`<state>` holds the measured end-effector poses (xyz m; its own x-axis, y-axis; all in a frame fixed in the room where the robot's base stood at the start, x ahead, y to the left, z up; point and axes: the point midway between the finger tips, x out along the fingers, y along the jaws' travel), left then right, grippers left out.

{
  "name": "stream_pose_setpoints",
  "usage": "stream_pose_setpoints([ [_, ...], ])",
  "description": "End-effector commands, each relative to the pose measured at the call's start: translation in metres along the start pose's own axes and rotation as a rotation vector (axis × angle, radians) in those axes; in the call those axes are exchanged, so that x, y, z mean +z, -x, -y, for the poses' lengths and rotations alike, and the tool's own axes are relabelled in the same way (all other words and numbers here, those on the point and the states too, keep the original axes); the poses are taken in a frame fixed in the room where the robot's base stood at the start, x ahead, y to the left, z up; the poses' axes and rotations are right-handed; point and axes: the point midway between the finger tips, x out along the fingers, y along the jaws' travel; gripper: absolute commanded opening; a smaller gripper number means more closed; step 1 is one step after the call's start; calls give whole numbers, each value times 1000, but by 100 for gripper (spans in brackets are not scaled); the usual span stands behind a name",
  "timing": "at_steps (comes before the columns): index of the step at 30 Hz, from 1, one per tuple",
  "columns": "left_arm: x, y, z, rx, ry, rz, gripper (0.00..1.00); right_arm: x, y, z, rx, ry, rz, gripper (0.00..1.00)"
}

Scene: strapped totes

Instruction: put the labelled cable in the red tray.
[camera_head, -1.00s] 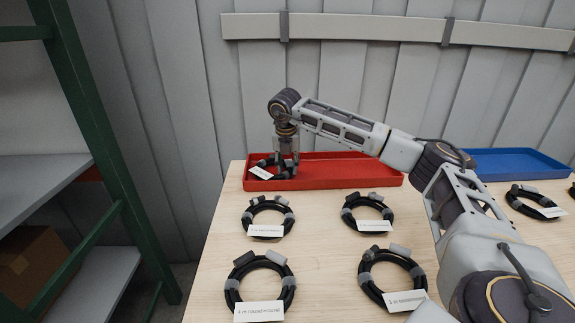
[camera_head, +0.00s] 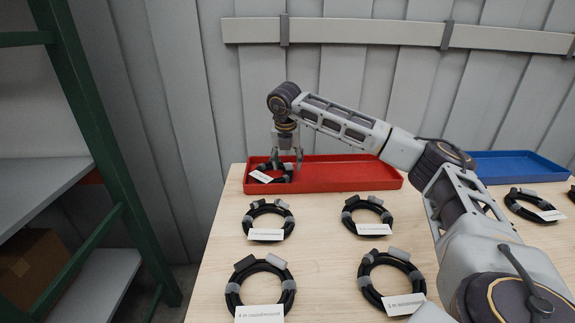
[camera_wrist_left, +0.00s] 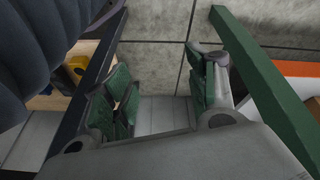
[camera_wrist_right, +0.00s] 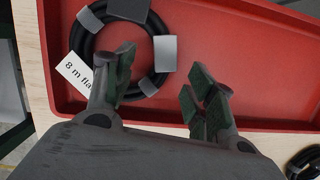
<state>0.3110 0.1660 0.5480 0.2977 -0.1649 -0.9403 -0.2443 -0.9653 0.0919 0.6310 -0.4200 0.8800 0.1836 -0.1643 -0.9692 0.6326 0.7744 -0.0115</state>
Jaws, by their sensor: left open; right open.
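A coiled black cable with a white label (camera_head: 262,176) lies in the left end of the red tray (camera_head: 345,174). In the right wrist view the coil (camera_wrist_right: 157,25) rests on the floor of the tray (camera_wrist_right: 245,60), and its label (camera_wrist_right: 74,72) reads "8 m fla", the rest hidden by a finger. My right gripper (camera_head: 287,157) is open just above the coil; in its wrist view the fingertips (camera_wrist_right: 158,75) are spread with nothing between them. My left gripper (camera_wrist_left: 165,75) is open and empty, away from the table over a grey floor.
Several other labelled coils lie on the wooden table, such as one at front left (camera_head: 233,285) and one at middle right (camera_head: 347,217). A blue tray (camera_head: 515,163) stands at the back right. A green-framed shelf (camera_head: 85,130) stands left of the table.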

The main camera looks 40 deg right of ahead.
Motion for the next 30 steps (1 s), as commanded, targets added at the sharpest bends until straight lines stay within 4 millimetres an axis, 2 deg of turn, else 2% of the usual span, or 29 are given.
stream_pose_setpoints([
  [1, -4, 7, 0, -4, -1, -5, 58, 1, 10, -1, 2, 0, 1, 55],
  [6, -10, 12, 2, -13, -4, 0, 58, 1, 36, -1, 3, 0, 2, 55],
  [15, 4, -14, 7, -20, 0, 52, 58, 1, 76, 0, 1, 0, 2, 55],
  [21, 7, -21, 9, -22, 4, 58, 58, 0, 88, 0, 1, 0, 1, 55],
  [30, 5, -22, 10, -24, 4, 58, 58, 0, 90, 0, 1, 0, 1, 55],
])
